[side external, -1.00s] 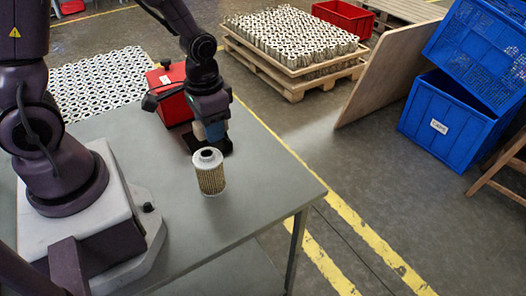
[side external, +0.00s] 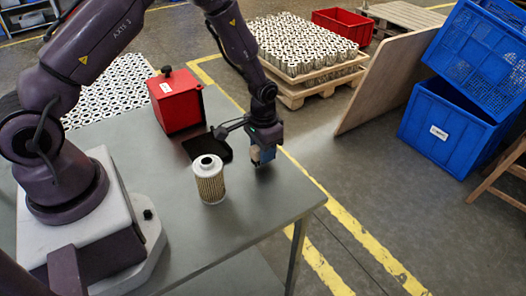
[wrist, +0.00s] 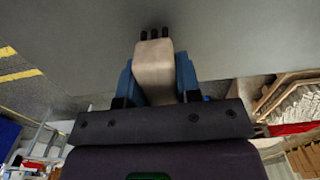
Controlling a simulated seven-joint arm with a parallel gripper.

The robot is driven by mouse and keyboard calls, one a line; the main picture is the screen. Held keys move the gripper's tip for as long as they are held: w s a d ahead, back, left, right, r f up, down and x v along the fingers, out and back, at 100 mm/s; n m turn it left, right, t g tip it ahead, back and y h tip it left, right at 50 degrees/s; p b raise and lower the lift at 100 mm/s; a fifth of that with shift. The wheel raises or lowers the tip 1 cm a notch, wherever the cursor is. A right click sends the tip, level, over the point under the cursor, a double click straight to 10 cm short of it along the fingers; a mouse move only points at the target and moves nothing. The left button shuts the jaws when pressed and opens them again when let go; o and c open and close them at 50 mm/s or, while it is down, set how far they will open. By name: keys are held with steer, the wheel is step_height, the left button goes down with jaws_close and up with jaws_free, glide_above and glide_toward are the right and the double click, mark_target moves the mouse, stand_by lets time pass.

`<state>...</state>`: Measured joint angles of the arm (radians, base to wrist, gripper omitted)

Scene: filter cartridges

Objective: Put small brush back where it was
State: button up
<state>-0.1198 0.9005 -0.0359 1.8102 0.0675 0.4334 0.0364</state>
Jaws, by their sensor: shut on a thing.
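My gripper (side external: 263,156) is over the table's right part, to the right of the filter cartridge and a little behind it. Its blue fingers are shut on the small brush, whose pale block-like body (wrist: 154,68) shows between them in the wrist view. Dark bristle tufts stick out at the brush's far end. In the side view the brush (side external: 254,154) is mostly hidden by the fingers. I cannot tell whether it touches the table. The filter cartridge (side external: 210,184), with a white cap and tan pleated body, stands upright on the table.
A black flat pad or tray (side external: 226,153) lies behind the cartridge. A red box (side external: 178,103) with a dark knob stands behind it. The grey table (side external: 240,215) is clear in front and at right. Pallets of cartridges (side external: 303,45) and blue crates (side external: 450,118) are on the floor beyond.

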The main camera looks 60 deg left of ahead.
steer(key=shift+f, duration=0.45)
steer(key=shift+f, duration=0.1)
steer(key=o, duration=1)
steer(key=shift+c, duration=0.2)
steer(key=s+d+r+t, duration=0.1)
steer(key=s+r+t, duration=0.15)
steer(key=r, duration=1.95)
steer(key=s+d+r+t, duration=0.1)
steer(key=s+r, duration=0.5)
steer(key=s, duration=0.3)
steer(key=s+d+r+t, duration=0.1)
steer(key=s+r+t, duration=0.1)
steer(key=s+r, duration=0.3)
steer(key=s, duration=0.4)
steer(key=shift+d+r, duration=0.3)
steer(key=shift+r, duration=0.1)
